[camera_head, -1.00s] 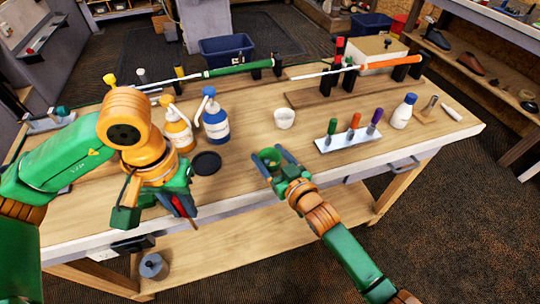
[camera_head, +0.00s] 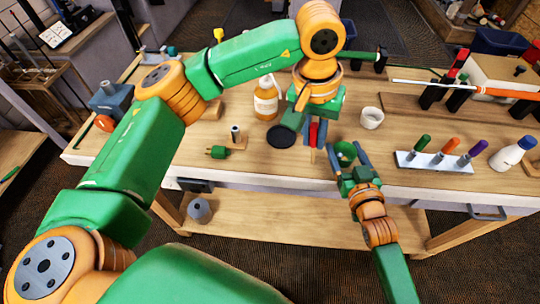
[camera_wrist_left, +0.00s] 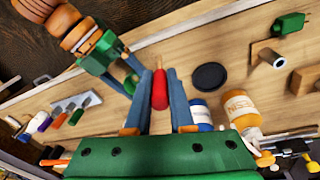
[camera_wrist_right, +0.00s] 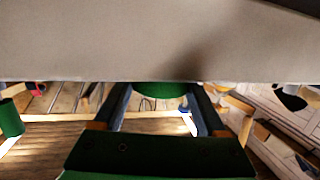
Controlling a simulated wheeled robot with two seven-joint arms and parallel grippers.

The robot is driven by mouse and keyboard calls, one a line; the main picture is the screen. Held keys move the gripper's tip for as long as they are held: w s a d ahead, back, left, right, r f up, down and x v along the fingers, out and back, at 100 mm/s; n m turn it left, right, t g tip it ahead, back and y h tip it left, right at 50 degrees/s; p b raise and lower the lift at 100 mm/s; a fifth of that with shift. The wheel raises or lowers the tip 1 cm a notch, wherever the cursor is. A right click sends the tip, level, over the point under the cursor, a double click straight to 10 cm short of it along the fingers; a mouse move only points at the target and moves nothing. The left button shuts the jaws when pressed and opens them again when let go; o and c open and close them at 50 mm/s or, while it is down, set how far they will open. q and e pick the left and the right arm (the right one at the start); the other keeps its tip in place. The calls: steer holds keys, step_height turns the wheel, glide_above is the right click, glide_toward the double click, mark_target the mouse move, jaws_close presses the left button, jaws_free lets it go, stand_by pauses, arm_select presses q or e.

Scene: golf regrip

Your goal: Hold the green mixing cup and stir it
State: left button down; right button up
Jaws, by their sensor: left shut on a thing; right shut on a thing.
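The green mixing cup (camera_head: 346,152) is held by my right gripper (camera_head: 348,158) near the bench's front edge. It also shows between the fingers in the right wrist view (camera_wrist_right: 160,90); its inside is hidden there. My left gripper (camera_head: 315,128) is shut on a red-handled stirrer (camera_wrist_left: 159,90) with a thin wooden-coloured end. In the head view the stirrer (camera_head: 313,138) points down, just left of the cup and apart from it. In the left wrist view my right gripper (camera_wrist_left: 125,72) is to the left of the stirrer.
A black disc (camera_head: 281,136) lies left of the stirrer. A yellow bottle (camera_head: 266,100) and a white cup (camera_head: 371,118) stand behind. A rack (camera_head: 440,160) with coloured-handled tools and a white bottle (camera_head: 513,153) are to the right. A pale surface fills the top of the right wrist view.

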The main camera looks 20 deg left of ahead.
arm_select(q)
steer(key=w+d+r, duration=0.3)
steer(key=w+d, duration=0.3)
arm_select(e)
steer(key=shift+d, duration=0.1)
arm_select(q)
steer(key=shift+t+h, duration=0.4)
steer(key=shift+w+a+f, duration=0.1)
steer(key=shift+a+f, duration=0.05)
steer(key=shift+f, duration=1.6)
steer(key=shift+w+a+f, duration=0.1)
steer(key=shift+f, duration=1.6)
